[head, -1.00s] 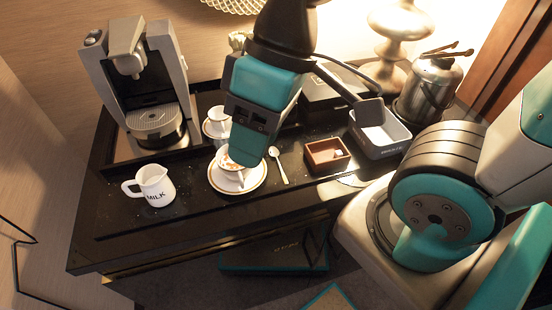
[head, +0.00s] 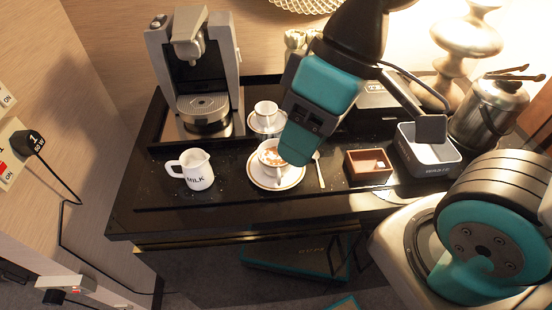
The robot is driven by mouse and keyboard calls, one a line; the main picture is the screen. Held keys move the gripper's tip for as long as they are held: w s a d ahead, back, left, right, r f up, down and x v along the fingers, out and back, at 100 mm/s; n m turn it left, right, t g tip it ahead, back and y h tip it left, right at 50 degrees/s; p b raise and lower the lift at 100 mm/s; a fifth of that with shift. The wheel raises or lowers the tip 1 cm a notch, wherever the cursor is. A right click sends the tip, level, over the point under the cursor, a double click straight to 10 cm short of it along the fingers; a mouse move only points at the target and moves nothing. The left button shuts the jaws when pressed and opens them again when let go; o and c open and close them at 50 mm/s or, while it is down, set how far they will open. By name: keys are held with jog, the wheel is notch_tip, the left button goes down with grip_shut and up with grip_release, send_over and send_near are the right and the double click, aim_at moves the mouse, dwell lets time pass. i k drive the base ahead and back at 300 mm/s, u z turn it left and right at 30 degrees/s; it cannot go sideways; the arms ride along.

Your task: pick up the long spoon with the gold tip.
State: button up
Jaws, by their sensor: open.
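A slim spoon (head: 319,169) lies on the black minibar top, just right of the gold-rimmed saucer (head: 262,182) with a cup. Its bowl end points away from me and its handle comes toward the front edge. It looks pale in this light, and I cannot make out a gold tip. My gripper (head: 296,150) reaches down from the upper right, over the cup and left of the spoon, and partly covers the cup. It is open with nothing seen in it, and it looks apart from the spoon.
A milk jug (head: 196,170) stands left of the saucer. A second cup (head: 266,114) is behind it. A coffee machine (head: 200,75) stands back left. A brown box (head: 368,166), a grey tray (head: 430,165) and a metal ice bucket (head: 487,112) are to the right.

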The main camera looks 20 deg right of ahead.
aim_at(316, 156)
jog(key=z, duration=0.85)
jog(key=k, duration=0.85)
jog(key=u, duration=0.85)
jog(key=i, duration=0.45)
jog(key=z, duration=0.05)
